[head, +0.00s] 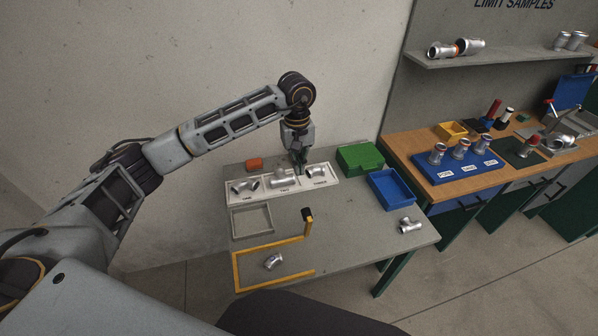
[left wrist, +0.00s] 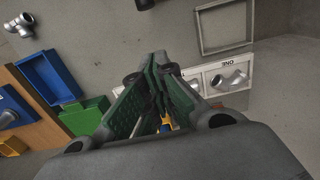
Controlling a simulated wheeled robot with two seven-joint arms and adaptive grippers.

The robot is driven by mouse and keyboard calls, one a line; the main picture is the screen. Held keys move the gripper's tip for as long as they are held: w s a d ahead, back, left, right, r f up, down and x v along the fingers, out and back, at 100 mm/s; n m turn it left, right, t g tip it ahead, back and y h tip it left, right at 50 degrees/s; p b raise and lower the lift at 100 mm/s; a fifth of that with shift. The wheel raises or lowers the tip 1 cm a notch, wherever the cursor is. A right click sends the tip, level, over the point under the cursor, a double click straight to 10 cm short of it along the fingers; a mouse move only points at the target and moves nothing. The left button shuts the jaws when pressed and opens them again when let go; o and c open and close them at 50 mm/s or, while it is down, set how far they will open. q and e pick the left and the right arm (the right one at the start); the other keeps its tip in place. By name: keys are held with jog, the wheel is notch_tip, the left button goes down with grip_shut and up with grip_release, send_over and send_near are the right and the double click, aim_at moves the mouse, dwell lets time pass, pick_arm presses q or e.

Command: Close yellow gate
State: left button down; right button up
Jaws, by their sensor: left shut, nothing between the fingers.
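A yellow frame (head: 236,272) lies on the grey table, open on its right side. A yellow upright bar with a black top (head: 308,222) stands at the frame's far right corner; it looks like the gate, raised. A silver pipe elbow (head: 273,261) lies inside the frame. My left gripper (head: 301,168) points down over the white labelled tray (head: 235,197), behind the bar and apart from it. Its green-padded fingers (left wrist: 155,72) are shut and empty in the left wrist view. My right gripper is in neither view.
A grey empty frame (head: 233,222) lies left of the bar. A green bin (head: 360,158) and a blue bin (head: 391,189) stand at the right, with a loose pipe tee (head: 411,226) in front. The table between bar and tee is clear.

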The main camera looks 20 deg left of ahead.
pick_arm(q)
jog(key=s+d+f+p, duration=0.2)
jog(key=s+f+p, duration=0.1)
jog(key=f, duration=0.7)
jog(key=shift+s+d, duration=0.25)
jog(key=shift+s, duration=0.05)
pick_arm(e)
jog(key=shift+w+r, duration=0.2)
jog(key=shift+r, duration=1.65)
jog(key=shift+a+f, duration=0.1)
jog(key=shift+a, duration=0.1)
pick_arm(q)
jog(key=shift+a, duration=0.1)
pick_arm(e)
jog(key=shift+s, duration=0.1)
